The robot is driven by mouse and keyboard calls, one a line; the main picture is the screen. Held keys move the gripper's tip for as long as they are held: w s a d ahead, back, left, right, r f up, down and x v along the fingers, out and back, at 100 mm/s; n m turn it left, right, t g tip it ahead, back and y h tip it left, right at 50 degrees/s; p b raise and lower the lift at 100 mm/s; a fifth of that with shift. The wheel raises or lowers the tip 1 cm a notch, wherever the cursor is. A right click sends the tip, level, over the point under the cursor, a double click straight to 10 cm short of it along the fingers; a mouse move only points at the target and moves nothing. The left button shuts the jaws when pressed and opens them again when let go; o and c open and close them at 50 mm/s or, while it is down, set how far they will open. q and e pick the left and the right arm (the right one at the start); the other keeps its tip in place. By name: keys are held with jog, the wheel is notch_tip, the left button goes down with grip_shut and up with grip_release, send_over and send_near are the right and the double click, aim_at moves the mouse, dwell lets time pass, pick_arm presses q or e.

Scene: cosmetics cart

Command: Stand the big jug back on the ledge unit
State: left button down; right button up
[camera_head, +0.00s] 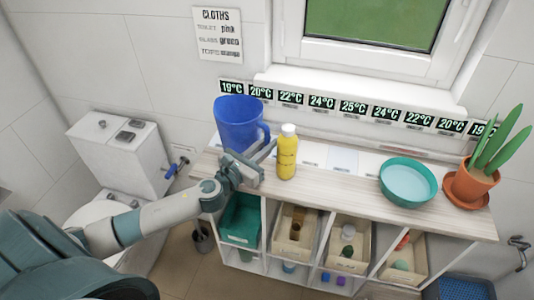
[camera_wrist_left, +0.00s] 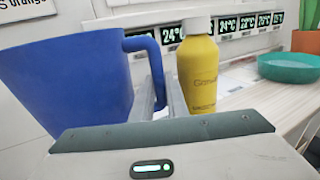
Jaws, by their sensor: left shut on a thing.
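The big blue jug (camera_head: 238,122) is upright or nearly so over the left end of the ledge unit (camera_head: 330,187). My left gripper (camera_head: 262,153) is shut on the jug's handle, which also shows between the fingers in the left wrist view (camera_wrist_left: 153,62). The jug's body fills the left of that view (camera_wrist_left: 65,75). Its base is partly hidden by my gripper, so I cannot tell whether it touches the top. A yellow bottle (camera_head: 287,155) with a white cap stands upright just right of the fingers. My right gripper is not in view.
A teal bowl (camera_head: 408,181) and a potted plant (camera_head: 469,186) stand further right on the unit. Bins, including a green one (camera_head: 240,222), fill the shelves below. A toilet (camera_head: 115,150) is at left. The top between bottle and bowl is mostly clear.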

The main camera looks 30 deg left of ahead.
pick_arm(q)
jog(key=shift+f+b, duration=0.4)
jog(key=shift+f, duration=1.7)
jog(key=c, duration=2)
grip_release()
jog(key=shift+r, duration=0.15)
